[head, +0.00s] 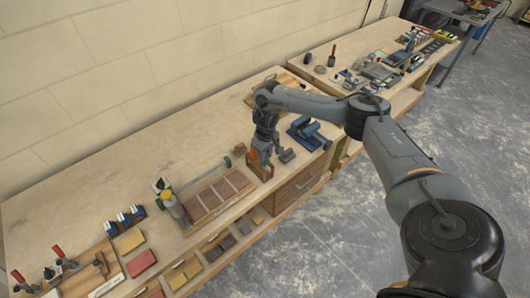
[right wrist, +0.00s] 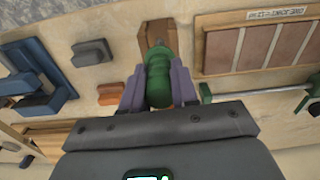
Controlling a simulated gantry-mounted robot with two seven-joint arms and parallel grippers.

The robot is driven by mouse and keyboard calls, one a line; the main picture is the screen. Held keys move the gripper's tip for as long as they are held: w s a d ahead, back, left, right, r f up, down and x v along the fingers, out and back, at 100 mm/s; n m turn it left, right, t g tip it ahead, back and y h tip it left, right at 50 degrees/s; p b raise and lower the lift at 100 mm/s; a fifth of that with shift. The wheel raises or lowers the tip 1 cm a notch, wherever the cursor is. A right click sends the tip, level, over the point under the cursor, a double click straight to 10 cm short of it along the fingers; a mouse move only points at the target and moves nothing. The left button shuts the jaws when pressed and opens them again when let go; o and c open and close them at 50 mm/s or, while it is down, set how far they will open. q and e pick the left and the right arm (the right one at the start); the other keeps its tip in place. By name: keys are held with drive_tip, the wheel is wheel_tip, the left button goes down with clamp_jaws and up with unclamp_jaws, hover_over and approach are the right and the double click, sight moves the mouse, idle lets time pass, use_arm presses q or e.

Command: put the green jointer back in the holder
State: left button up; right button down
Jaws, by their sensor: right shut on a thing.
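The green jointer (right wrist: 158,76) shows its rounded green handle in the right wrist view, between the two fingers of my right gripper (right wrist: 158,88). The gripper is shut on this handle. The wooden holder (right wrist: 154,32) is just beyond the handle. In the head view my right gripper (head: 261,155) is low over the wooden holder (head: 262,170) at the bench's front edge. The jointer's far end is hidden, so I cannot tell how deep it sits in the holder. My left gripper is not in view.
A tray of brown bricks (head: 217,195) lies left of the holder; it also shows in the wrist view (right wrist: 255,45). A green-ended rod (right wrist: 262,92) lies close by. A blue tool (head: 308,131) and a grey block (head: 286,155) are on the right. The bench's back left is clear.

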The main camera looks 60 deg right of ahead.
drive_tip(key=shift+f, duration=0.45)
drive_tip(key=shift+f, duration=0.7)
drive_tip(key=c, duration=0.8)
unclamp_jaws()
drive_tip(key=o, duration=0.5)
drive_tip(key=shift+r, duration=0.15)
